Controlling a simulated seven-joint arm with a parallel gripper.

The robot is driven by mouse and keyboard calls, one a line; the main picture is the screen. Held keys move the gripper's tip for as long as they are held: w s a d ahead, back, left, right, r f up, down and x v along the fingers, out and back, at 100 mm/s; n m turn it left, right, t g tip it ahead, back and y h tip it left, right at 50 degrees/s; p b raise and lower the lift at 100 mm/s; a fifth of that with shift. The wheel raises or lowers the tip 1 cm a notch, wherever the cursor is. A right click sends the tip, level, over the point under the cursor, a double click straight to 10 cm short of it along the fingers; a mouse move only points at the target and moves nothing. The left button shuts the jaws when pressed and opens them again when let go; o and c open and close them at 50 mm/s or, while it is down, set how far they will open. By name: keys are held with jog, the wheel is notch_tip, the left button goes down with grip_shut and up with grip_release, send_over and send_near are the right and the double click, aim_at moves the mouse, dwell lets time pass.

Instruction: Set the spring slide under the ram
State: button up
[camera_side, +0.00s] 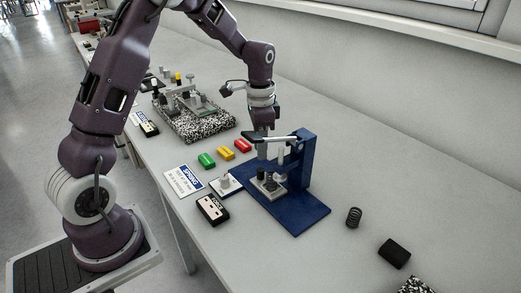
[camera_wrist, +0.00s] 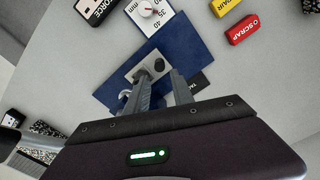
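The blue press (camera_side: 305,165) stands on the bench with a light lever across its top; it also shows in the wrist view (camera_wrist: 200,45). The slide, a grey metal plate (camera_side: 270,187) with dark round parts on it, lies on the press base below the lever; it also shows in the wrist view (camera_wrist: 150,60). My gripper (camera_wrist: 163,76) points down at the slide, fingers apart, with a dark knob (camera_wrist: 159,66) near the gap. Contact with the knob cannot be told.
A dial plate (camera_side: 224,184) and a black force meter (camera_side: 212,209) sit left of the press. Green (camera_side: 207,160), yellow (camera_side: 226,153) and red (camera_side: 243,145) blocks lie behind.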

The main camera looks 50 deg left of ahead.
aim_at(259, 169)
jog(key=shift+o, duration=1.4)
jog(key=shift+f, duration=0.1)
jog(key=f+m+t+h, duration=0.1)
jog(key=f+m+h, duration=0.1)
jog(key=f+m, duration=0.1)
jog(key=f+m+t+h, duration=0.1)
jog(key=f+m+h, duration=0.1)
jog(key=f+m, duration=0.2)
jog(key=shift+s+a+f, duration=0.15)
jog(key=shift+a+f, duration=0.05)
jog(key=shift+f, duration=0.2)
jog(key=shift+c, duration=0.4)
grip_shut()
